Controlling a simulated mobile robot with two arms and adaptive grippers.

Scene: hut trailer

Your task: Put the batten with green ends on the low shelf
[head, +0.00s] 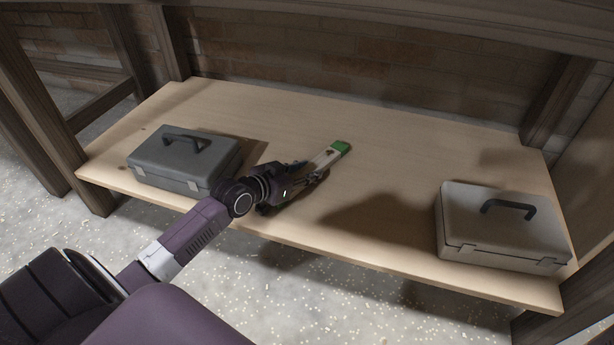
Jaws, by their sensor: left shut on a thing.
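The batten (326,160) is a short pale strip with a green end (341,147) pointing to the back right. Its other end is hidden by my left gripper. My left gripper (303,177) reaches in from the left and is shut on the batten, over the middle of the low shelf (400,150). The shelf is a broad pale wooden board. The batten is at or just above the board; I cannot tell whether it touches. My right gripper is not in view.
A dark grey toolbox (183,160) stands on the shelf just left of my left gripper. A lighter grey toolbox (495,228) stands at the right end. The board between and behind them is clear. Dark wooden posts (560,100) and an upper beam (400,25) frame the shelf.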

